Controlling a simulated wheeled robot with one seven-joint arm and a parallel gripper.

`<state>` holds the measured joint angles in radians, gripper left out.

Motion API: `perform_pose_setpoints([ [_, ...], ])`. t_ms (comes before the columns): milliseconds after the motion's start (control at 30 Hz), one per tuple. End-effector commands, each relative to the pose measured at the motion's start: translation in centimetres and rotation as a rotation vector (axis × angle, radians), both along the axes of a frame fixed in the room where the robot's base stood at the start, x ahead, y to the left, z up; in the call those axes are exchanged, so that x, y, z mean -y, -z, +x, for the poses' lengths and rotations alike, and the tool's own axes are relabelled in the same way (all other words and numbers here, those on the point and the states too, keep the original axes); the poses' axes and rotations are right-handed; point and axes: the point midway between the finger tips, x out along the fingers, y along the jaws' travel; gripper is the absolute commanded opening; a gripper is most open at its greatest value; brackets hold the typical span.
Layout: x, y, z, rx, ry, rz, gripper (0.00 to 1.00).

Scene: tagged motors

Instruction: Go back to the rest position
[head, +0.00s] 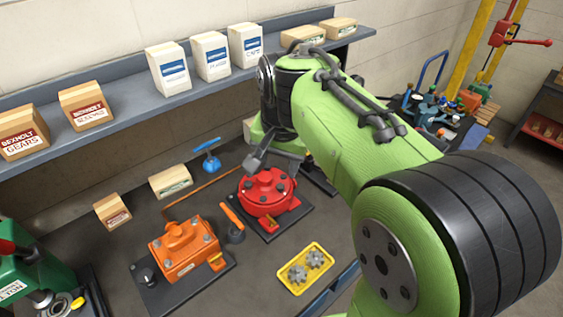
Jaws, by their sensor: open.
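My green arm crosses the right half of the head view and bends down at a black joint near the shelf. My gripper (258,155) is partly in view below that joint, dark and open, just above and behind the red motor (266,191). I see nothing held between its jaws. Whether it touches the red motor cannot be told from this angle. The red motor sits upright on a dark base plate. An orange motor (183,250) sits on another dark plate to the left. Part of the space behind the gripper is hidden by my arm.
A yellow tray (290,287) with gears lies in front. A grey shelf (125,120) with boxes runs behind. A green machine (32,280) stands at lower left.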

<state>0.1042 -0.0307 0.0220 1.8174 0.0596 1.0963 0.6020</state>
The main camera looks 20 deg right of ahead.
Motion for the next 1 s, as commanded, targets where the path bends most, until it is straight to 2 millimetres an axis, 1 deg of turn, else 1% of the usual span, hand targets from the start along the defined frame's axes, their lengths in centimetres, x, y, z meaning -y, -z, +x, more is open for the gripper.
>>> perform_pose_setpoints([
  [367, 0.0, 0.0, 0.0, 0.0, 0.001, 0.0, 0.55],
  [433, -0.1, -0.1, -0.5, 0.007, -0.018, -0.005, 0.55],
  [467, -0.3, -0.1, -1.1, 0.013, -0.037, -0.01, 0.55],
  [533, -0.9, 0.0, -3.2, 0.037, -0.116, -0.031, 0.55],
  [567, -1.2, 0.1, -4.4, 0.052, -0.162, -0.044, 0.55],
  [600, -1.6, 0.5, -6.2, 0.071, -0.228, -0.063, 0.55],
  [667, -2.2, 1.3, -8.8, 0.101, -0.331, -0.095, 0.55],
  [700, -2.5, 1.9, -10.5, 0.121, -0.398, -0.116, 0.55],
  [800, -3.1, 3.8, -14.0, 0.164, -0.546, -0.168, 0.55],
  [900, -3.6, 5.5, -16.2, 0.195, -0.652, -0.206, 0.55],
  [1000, -3.7, 6.2, -17.1, 0.209, -0.699, -0.225, 0.55],
])
